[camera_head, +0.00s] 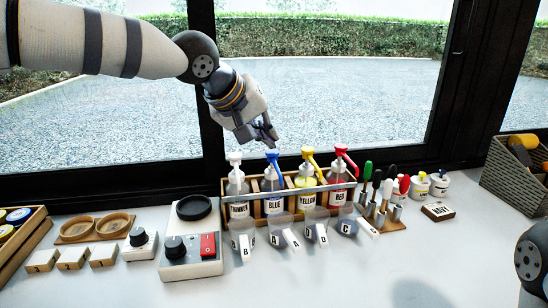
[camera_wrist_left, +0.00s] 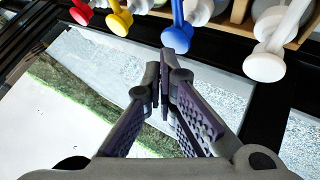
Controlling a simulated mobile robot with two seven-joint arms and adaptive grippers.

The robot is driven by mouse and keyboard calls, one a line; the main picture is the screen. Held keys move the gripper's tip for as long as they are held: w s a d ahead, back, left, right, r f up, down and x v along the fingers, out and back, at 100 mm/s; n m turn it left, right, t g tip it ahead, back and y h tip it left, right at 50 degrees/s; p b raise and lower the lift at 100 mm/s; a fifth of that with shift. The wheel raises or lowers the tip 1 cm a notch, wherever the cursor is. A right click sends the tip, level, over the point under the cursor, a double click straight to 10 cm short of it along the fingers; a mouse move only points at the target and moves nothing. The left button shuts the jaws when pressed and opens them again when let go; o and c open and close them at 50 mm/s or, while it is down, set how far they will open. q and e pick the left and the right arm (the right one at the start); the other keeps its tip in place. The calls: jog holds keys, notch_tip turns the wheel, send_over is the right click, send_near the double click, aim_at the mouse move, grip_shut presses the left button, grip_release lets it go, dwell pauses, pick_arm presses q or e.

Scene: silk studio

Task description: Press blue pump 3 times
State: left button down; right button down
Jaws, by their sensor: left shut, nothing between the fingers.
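A row of pump bottles stands in a wooden rack (camera_head: 302,188) on the white table. The blue pump (camera_head: 273,158) tops the bottle labelled BLUE, between the white pump (camera_head: 235,159) and the yellow pump (camera_head: 307,155); the red pump (camera_head: 342,150) is at the right end. My left gripper (camera_head: 268,138) is shut and empty, just above the blue pump in the head view; I cannot tell the exact gap. In the left wrist view, the shut fingertips (camera_wrist_left: 163,65) point towards the blue pump head (camera_wrist_left: 178,38), apparently without touching it. My right gripper is not in view.
Several lettered clear cups (camera_head: 242,244) stand in front of the rack. A device with a red switch (camera_head: 208,245) is to its left. A tool stand (camera_head: 385,215) and small pots (camera_head: 439,183) are to its right. A dark window frame (camera_head: 150,182) runs behind.

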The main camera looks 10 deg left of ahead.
pick_arm(q)
jog(key=shift+f, duration=0.9)
dwell(0.8)
jog(key=shift+r, duration=1.35)
notch_tip(320, 180, up, 6)
dwell(1.6)
